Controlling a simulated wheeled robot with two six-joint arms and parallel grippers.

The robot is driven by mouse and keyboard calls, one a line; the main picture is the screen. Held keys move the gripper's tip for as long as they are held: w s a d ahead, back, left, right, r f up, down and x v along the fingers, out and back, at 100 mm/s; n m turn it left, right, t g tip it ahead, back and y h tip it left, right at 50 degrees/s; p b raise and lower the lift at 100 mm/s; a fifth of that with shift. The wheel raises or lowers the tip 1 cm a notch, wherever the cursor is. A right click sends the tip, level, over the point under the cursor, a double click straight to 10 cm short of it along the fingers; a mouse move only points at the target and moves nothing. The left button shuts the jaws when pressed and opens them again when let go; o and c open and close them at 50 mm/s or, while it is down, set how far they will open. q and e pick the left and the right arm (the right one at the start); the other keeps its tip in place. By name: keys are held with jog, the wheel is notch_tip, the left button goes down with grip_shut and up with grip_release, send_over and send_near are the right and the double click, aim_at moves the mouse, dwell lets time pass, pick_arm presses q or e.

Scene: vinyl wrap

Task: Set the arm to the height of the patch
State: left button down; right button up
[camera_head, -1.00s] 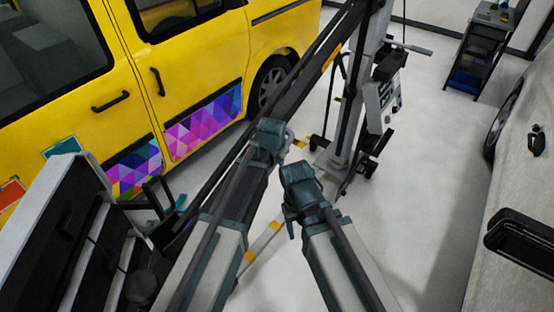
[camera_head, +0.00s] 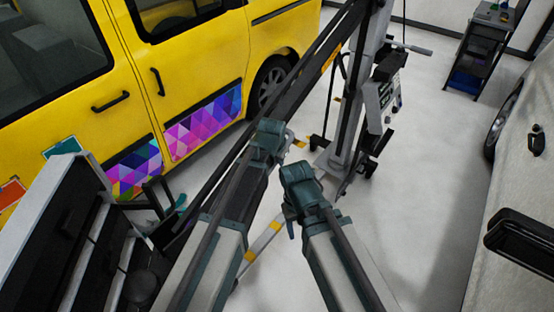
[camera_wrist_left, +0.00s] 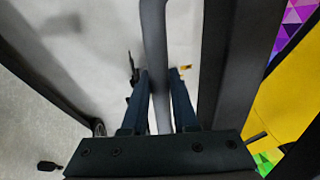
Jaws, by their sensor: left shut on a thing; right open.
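The patch is a bright triangle-patterned vinyl strip (camera_head: 203,123) low on the yellow van's side, continuing on the front door (camera_head: 133,170). The long dark arm (camera_head: 312,75) slants down-left from an upright stand (camera_head: 352,95) towards a dark panelled unit (camera_head: 75,235) at lower left, close beside the van. My left gripper (camera_head: 270,137) is at the dark arm. In the left wrist view, its fingers (camera_wrist_left: 160,88) are shut around a grey bar (camera_wrist_left: 155,35). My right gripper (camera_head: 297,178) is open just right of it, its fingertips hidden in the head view.
The yellow van (camera_head: 205,60) fills the left. A control box (camera_head: 383,98) is on the stand, whose base (camera_head: 338,160) stands on the floor. A white car (camera_head: 520,160) is at right. A tool cart (camera_head: 480,50) stands at the back. Floor between stand and car is clear.

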pick_arm(q)
jog(key=shift+f+b, duration=0.55)
jog(key=shift+b, duration=0.05)
jog(key=f+b, duration=0.1)
jog(key=w+f+b, duration=0.1)
jog(key=d+f+b, duration=0.1)
jog(key=shift+w+f, duration=0.1)
jog(key=shift+w, duration=0.2)
jog(key=c, duration=0.7)
grip_release()
jog(key=shift+s, duration=0.1)
